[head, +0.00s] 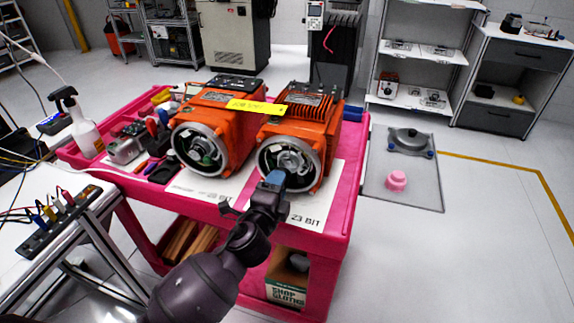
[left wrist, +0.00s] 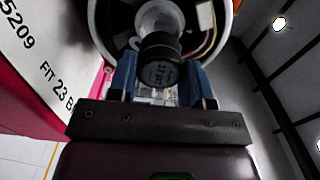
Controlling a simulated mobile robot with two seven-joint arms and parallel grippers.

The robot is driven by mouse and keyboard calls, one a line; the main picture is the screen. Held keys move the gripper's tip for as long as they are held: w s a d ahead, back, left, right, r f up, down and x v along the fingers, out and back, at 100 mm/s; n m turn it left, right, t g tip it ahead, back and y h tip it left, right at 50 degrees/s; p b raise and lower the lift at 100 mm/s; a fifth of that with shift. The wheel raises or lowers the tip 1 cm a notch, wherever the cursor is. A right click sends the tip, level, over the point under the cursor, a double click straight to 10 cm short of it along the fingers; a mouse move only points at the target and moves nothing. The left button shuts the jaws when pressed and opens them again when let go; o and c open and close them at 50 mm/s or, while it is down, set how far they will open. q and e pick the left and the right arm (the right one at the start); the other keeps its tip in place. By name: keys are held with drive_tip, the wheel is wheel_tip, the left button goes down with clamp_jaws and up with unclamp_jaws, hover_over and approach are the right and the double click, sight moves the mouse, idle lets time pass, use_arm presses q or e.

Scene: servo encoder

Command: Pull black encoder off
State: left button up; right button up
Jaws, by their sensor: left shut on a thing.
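Two orange servo motors stand side by side on the pink cart, a left motor (head: 215,105) and a right motor (head: 300,110), their round open ends facing me. My left gripper (head: 276,178) is at the open end of the right motor, with its blue fingers in front of the ring. In the left wrist view the black encoder (left wrist: 160,70), a short dark cylinder, sits between the blue fingers, in front of a pale hub inside the white ring (left wrist: 106,35). The gripper is shut on it. In the head view the gripper mostly hides the encoder. My right gripper is not in view.
The pink cart (head: 352,180) also carries a spray bottle (head: 80,122) and small tools at the left. A yellow label (head: 257,106) lies across the motors. A white side table (head: 60,200) stands at left. A grey mat (head: 425,190) lies on the floor at right.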

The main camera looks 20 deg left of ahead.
use_arm(q)
drive_tip(key=shift+s+a+p, duration=0.1)
drive_tip(key=shift+s+p, duration=0.2)
drive_tip(key=shift+s, duration=1.75)
